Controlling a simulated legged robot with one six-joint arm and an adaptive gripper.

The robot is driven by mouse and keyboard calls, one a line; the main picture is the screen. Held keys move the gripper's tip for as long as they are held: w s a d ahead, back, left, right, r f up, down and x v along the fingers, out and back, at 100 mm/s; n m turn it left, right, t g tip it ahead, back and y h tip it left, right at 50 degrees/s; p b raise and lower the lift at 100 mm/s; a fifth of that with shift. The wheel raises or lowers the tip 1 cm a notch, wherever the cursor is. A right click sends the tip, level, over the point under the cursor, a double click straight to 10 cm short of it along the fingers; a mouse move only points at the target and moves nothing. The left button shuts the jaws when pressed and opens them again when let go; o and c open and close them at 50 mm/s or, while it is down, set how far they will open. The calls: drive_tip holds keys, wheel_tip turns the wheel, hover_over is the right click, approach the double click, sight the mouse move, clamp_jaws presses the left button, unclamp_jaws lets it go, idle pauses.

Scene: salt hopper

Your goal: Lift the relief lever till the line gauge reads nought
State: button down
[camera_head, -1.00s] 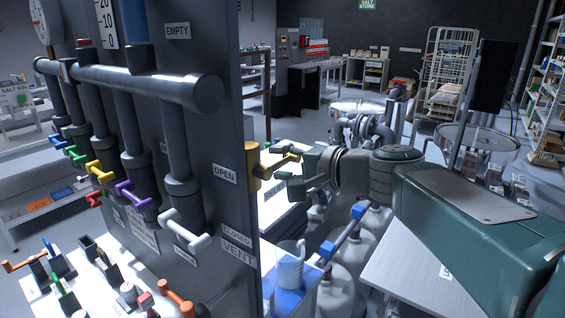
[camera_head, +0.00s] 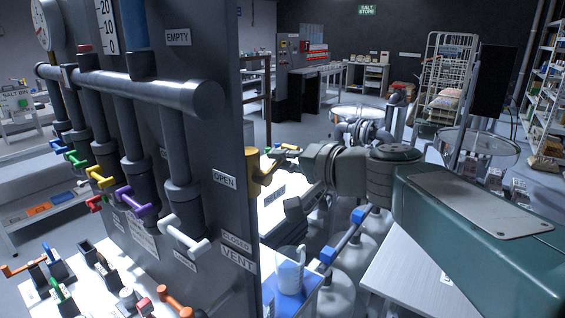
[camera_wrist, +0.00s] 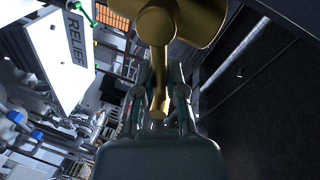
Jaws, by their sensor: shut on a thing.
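The relief lever (camera_head: 253,172) is yellow, with a round hub on the right edge of the dark panel and a handle sticking out to the right. In the wrist view its handle (camera_wrist: 159,88) comes down between my two fingers. My gripper (camera_head: 290,152) is shut on the handle, though its fingers are small in the head view. A round white dial (camera_head: 41,24), perhaps the line gauge, is cut off at the top left; I cannot read it. A RELIEF sign (camera_wrist: 75,42) shows in the wrist view.
A white lever (camera_head: 187,237) and several coloured levers line the panel face. OPEN (camera_head: 224,179) and VENT (camera_head: 238,258) labels are near its edge. A jug (camera_head: 290,272) stands on a blue surface below my gripper. Grey cylinders are beside it.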

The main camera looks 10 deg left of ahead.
drive_tip(key=shift+f, duration=0.15)
drive_tip(key=c, duration=0.7)
unclamp_jaws()
drive_tip(key=shift+a, duration=0.1)
drive_tip(key=v, duration=1.2)
drive_tip(key=s+d+f+h, duration=0.4)
drive_tip(key=d+f, duration=0.1)
drive_tip(key=f, duration=0.2)
drive_tip(key=s+d+f+g+h, duration=0.1)
drive_tip(key=s+d+f+h, duration=0.4)
drive_tip(key=f, duration=0.3)
drive_tip(key=s+d+f+n+h, duration=0.1)
drive_tip(key=s+d+f+h, duration=0.4)
drive_tip(key=d+f, duration=0.2)
drive_tip(key=shift+d+f+g, duration=0.25)
drive_tip(key=shift+f+g, duration=0.05)
drive_tip(key=shift+f, duration=0.2)
